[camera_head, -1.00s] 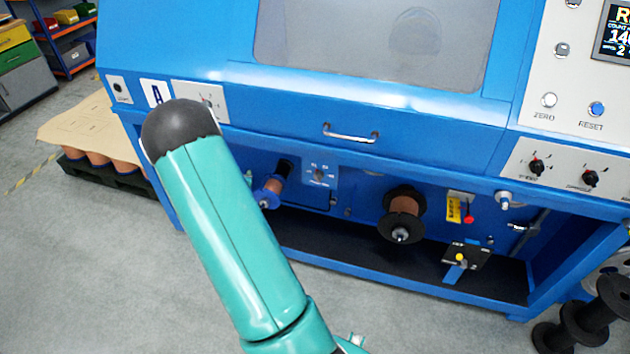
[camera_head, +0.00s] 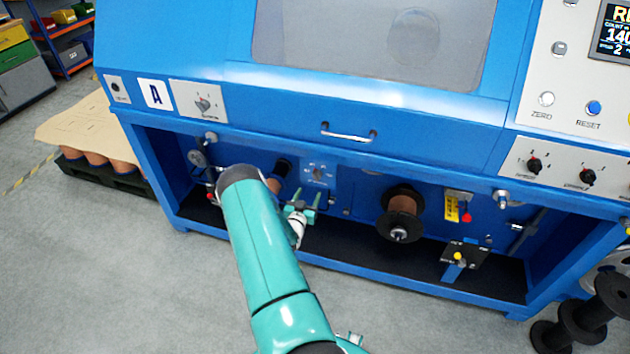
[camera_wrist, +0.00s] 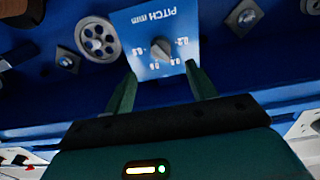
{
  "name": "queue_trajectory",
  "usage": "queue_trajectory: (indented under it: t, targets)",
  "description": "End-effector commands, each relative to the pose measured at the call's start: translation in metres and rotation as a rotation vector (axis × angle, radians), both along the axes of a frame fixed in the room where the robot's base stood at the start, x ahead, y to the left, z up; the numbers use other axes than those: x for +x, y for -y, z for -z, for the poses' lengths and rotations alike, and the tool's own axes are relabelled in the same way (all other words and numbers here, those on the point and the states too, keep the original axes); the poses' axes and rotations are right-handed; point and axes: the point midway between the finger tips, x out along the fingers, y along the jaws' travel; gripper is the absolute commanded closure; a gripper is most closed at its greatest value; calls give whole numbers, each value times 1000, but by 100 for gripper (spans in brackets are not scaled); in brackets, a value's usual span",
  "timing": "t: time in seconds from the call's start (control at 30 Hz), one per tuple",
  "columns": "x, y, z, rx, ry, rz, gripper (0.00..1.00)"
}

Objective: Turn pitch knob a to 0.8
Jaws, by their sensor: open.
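The pitch knob (camera_wrist: 162,50) is a small grey knob on a blue plate marked "PITCH mm" (camera_wrist: 155,20), which appears upside down in the wrist view. Small white scale numbers surround it; its exact setting is too small to read surely. In the head view the knob (camera_head: 318,173) sits on the machine's lower back panel. My gripper (camera_wrist: 161,74) is open, its two green fingers apart and pointing toward the plate, with the knob between and beyond the tips. Nothing is between the fingers. In the head view my gripper (camera_head: 303,203) is just below and left of the plate.
A copper spool (camera_head: 403,210) stands right of the plate, and another spool (camera_head: 276,178) is left, partly behind my arm. The blue cabinet with a handle (camera_head: 348,134) overhangs the bay.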

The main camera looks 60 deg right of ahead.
Motion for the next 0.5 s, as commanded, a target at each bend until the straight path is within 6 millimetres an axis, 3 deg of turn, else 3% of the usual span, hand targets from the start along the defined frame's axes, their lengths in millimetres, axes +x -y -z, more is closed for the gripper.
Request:
queue_trajectory:
  t: [0.3,0.5]
  targets:
    - [9,63,0,-1,1,1,43]
    - [13,86,0,0,-1,0,43]
